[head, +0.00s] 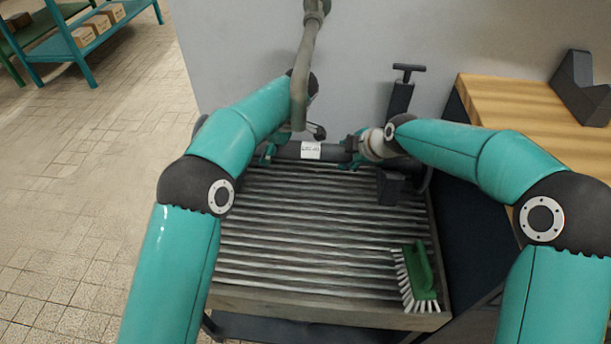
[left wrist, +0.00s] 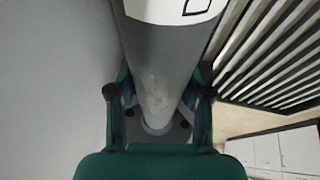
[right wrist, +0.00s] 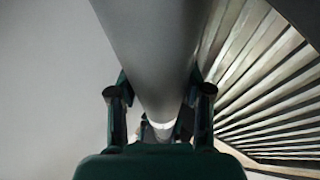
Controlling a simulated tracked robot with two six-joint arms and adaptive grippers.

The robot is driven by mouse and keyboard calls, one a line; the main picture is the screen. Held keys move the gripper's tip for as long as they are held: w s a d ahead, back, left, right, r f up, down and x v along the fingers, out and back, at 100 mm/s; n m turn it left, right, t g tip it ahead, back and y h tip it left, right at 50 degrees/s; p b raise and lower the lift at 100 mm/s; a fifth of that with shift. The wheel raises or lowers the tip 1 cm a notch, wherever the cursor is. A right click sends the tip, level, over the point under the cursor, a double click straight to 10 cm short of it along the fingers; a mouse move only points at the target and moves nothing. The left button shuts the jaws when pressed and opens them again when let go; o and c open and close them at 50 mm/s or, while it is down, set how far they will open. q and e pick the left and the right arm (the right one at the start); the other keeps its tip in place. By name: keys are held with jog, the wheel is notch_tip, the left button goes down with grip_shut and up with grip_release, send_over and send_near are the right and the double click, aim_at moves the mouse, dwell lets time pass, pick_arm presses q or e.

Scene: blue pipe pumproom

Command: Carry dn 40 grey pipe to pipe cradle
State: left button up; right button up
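The grey pipe (head: 311,150) has a white label and lies crosswise at the back of the slatted rack, near the wall. My left gripper (head: 268,154) is at its left end, with its fingers on both sides of the pipe (left wrist: 160,65) and seemingly shut on it. My right gripper (head: 354,152) is at the right end, its fingers likewise against both sides of the pipe (right wrist: 155,50). I cannot tell whether the pipe touches the slats. The pipe cradle, a dark grey notched block (head: 584,92), stands on the wooden bench at right.
The slatted rack (head: 300,245) holds a green brush (head: 420,275) at its front right. A dark clamp with a T-handle (head: 401,95) stands between rack and wooden bench (head: 510,100). A grey-green pipe (head: 305,60) hangs down before the wall, close to my left arm.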

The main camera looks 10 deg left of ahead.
pick_arm(q)
jog(key=o, duration=0.4)
jog(key=shift+r, duration=0.15)
pick_arm(e)
jog(key=o, duration=0.4)
jog(key=shift+r, duration=0.1)
pick_arm(q)
jog(key=shift+r, duration=0.1)
